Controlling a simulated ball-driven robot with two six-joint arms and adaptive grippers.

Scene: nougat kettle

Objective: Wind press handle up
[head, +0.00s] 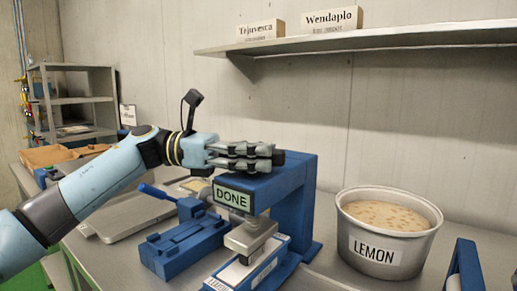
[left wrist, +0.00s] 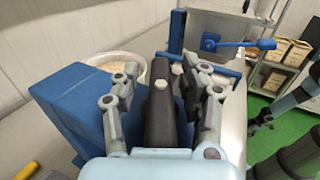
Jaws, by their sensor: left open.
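The blue press (head: 300,190) stands on the bench with a DONE sign on its front. Its ram plate sits low over a labelled blue box (head: 255,268). My left gripper (head: 268,156) is at the top of the press. In the left wrist view my left gripper (left wrist: 162,72) is open, one finger on each side of a black bar (left wrist: 160,115), which looks like the press handle. Whether the fingers touch it I cannot tell. The press body shows there as a blue block (left wrist: 75,110). In the head view the fingers hide most of the handle. My right gripper is not in view.
A pail labelled LEMON (head: 388,245) stands right of the press. A blue device with a lever (head: 185,245) and a grey tray (head: 125,218) are to the left. A wall shelf (head: 370,40) with two name signs is above. A blue frame (head: 466,262) stands at the right edge.

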